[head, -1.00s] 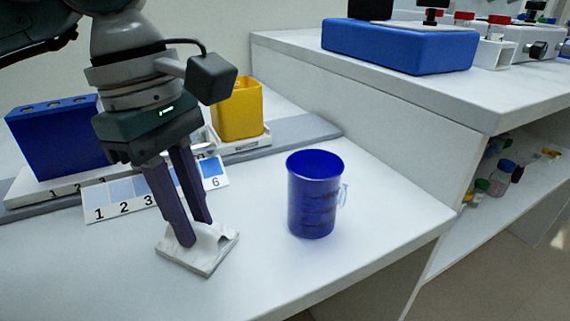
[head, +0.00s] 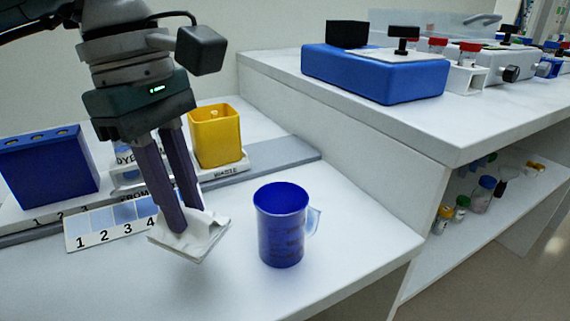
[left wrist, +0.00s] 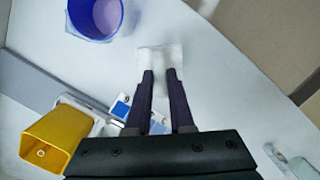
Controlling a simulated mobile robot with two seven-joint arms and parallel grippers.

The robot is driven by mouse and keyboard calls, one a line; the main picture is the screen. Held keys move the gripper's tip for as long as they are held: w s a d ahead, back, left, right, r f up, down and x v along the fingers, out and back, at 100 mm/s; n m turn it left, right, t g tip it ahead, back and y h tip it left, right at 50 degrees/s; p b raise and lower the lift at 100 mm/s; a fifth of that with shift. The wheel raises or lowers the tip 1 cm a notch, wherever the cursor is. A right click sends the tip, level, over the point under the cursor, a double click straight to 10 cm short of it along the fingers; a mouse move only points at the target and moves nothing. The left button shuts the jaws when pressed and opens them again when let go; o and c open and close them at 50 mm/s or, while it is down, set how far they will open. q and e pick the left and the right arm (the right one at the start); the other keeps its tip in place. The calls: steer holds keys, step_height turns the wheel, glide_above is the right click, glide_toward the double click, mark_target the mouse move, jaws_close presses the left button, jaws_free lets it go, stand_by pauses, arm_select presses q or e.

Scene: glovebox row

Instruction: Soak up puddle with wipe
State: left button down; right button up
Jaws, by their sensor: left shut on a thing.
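My left gripper (head: 187,220) points down and is shut on a white folded wipe (head: 205,244). The wipe hangs tilted and appears a little above the white bench, with a faint shadow below it. In the left wrist view the wipe (left wrist: 160,57) shows as a pale patch at the fingertips (left wrist: 160,73). A blue beaker (head: 282,235) stands upright to the right of the wipe, apart from it. The left wrist view shows the beaker (left wrist: 96,14) from above, with a pinkish inside. I cannot make out a puddle in either view. My right gripper is not in view.
A numbered colour card (head: 105,228) lies left of the wipe. A blue block (head: 48,170) and a yellow waste bin (head: 215,137) stand behind. A raised bench (head: 350,115) with a blue device (head: 375,75) is at right. The bench front is clear.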

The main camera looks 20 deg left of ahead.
arm_select(q)
steer(key=shift+r+p, duration=0.7)
steer(key=shift+r, duration=0.6)
